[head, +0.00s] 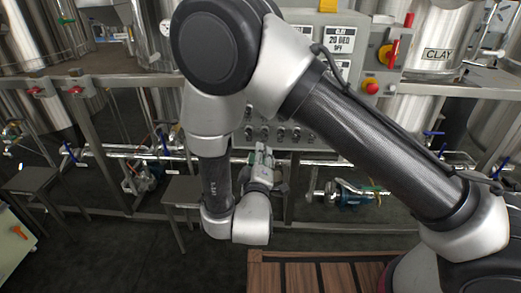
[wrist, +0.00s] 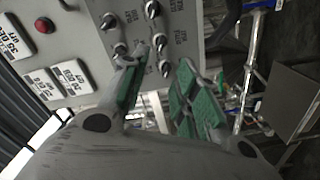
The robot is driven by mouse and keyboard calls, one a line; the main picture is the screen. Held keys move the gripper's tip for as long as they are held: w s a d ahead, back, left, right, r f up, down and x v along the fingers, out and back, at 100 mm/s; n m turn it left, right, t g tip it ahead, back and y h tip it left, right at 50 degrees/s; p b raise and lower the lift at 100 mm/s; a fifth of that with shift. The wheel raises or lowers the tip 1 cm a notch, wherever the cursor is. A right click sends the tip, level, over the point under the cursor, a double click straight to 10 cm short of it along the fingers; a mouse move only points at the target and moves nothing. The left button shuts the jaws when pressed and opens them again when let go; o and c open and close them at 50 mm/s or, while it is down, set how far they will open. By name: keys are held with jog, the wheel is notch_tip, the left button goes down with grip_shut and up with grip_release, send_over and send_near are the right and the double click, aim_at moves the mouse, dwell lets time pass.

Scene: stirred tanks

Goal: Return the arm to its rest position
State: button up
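My arm fills much of the head view, bent at the elbow, with its wrist hanging low in front of the control panel (head: 285,135). My gripper (head: 264,153) points away toward the panel's lower part. In the wrist view, my gripper (wrist: 166,68) has its two green-padded fingers apart, with nothing between them. The panel (wrist: 88,22) with its knobs and white labels lies beyond the fingertips. I cannot tell how far the fingertips are from it; no contact shows.
A red button (head: 370,86) sits right of the panel. Pipes with valves and a blue pump (head: 350,192) run below. Stools (head: 30,180) stand left. A slatted wooden platform (head: 320,256) lies in front.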

dwell(0.4)
jog(key=s+a+f+m+g+y, duration=0.1)
jog(key=s+a+f+g+y, duration=0.1)
jog(key=s+f+g, duration=0.35)
jog(key=s+a+f+m+g+y, duration=0.1)
jog(key=s+a+f+g, duration=0.15)
jog(key=f+g, duration=0.5)
jog(key=s+d+r+m, duration=0.3)
jog(key=s+d+r, duration=0.1)
jog(key=d+r, duration=0.8)
jog(key=s+d+r+m+h, duration=0.1)
jog(key=s+d+r+m, duration=0.2)
jog(key=d+r, duration=0.9)
jog(key=s+d+r+m+h, duration=0.1)
jog(key=s+d+r+m, duration=0.2)
jog(key=d+r, duration=0.9)
jog(key=s+d, duration=0.1)
jog(key=d, duration=0.5)
jog(key=shift+s+d+m+g, duration=0.3)
jog(key=shift+s+d+m, duration=0.05)
jog(key=shift+m, duration=0.05)
